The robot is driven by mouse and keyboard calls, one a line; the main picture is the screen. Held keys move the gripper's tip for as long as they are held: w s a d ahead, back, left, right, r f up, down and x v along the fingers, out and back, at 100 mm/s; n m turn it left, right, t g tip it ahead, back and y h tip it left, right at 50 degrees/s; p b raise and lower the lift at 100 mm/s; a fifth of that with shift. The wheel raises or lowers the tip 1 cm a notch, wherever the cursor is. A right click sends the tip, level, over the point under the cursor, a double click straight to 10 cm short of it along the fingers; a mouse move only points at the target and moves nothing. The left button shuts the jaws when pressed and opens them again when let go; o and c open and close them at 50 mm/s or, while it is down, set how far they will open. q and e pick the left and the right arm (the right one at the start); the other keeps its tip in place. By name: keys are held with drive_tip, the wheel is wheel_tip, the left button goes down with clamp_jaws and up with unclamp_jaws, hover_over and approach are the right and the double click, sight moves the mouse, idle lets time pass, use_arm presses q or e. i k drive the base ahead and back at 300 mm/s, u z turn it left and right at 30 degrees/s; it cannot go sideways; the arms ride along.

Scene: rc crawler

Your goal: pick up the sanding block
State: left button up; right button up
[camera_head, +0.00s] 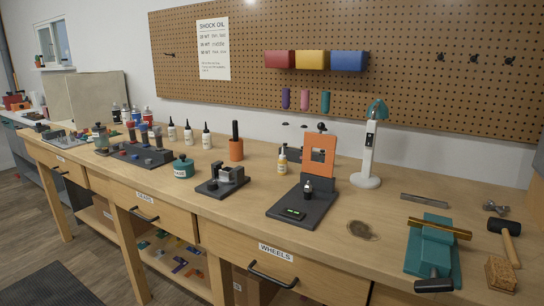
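A brown, speckled, cork-like block (501,274) sits on the workbench at the far right, near the front edge. It is the thing here that looks most like a sanding block. Nothing is on top of it. A mallet (509,243) with a black head and wooden handle lies just behind it, the handle end close to the block. Neither of my grippers shows in the head view.
A teal vise (434,246) with a brass-coloured bar across it stands left of the block. A dark stand with an orange frame (319,152) and a white lamp (369,155) stand farther left. Bare wooden benchtop (385,205) lies between. Drawers with handles (273,277) face the front.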

sight(501, 277)
drive_tip(key=z, duration=1.4)
